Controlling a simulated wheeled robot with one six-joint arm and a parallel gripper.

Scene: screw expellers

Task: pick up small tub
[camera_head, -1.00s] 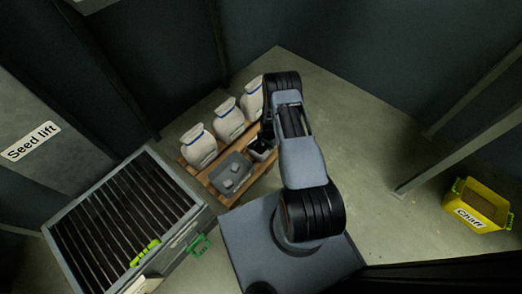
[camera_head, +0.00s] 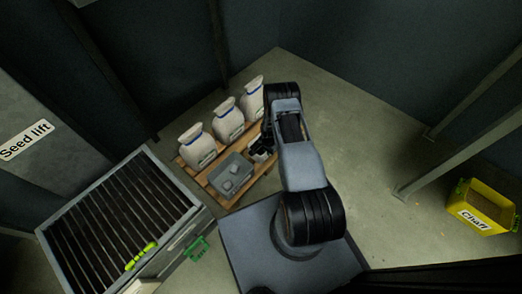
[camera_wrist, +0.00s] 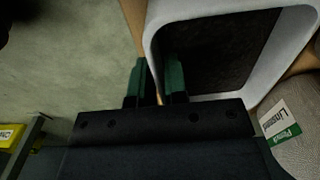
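The small tub is a pale, round-cornered container with dark contents. In the wrist view the tub (camera_wrist: 220,12) fills the upper right, its rim close to the camera. My gripper (camera_wrist: 157,70) has two green-tipped fingers, one outside the tub's left wall and one inside it, so the wall lies between them. Any gap between fingers and wall is too small to judge, so I cannot tell whether they press on it. In the head view the tub (camera_head: 262,154) is partly hidden by my gripper (camera_head: 262,146) and stands at the right of a wooden pallet.
Several white sacks (camera_head: 228,120) stand along the back of the pallet (camera_head: 200,174). A slatted bin (camera_head: 120,222) is at left, a yellow Chaff bin (camera_head: 484,205) at far right. The floor (camera_head: 380,150) right of my arm is clear.

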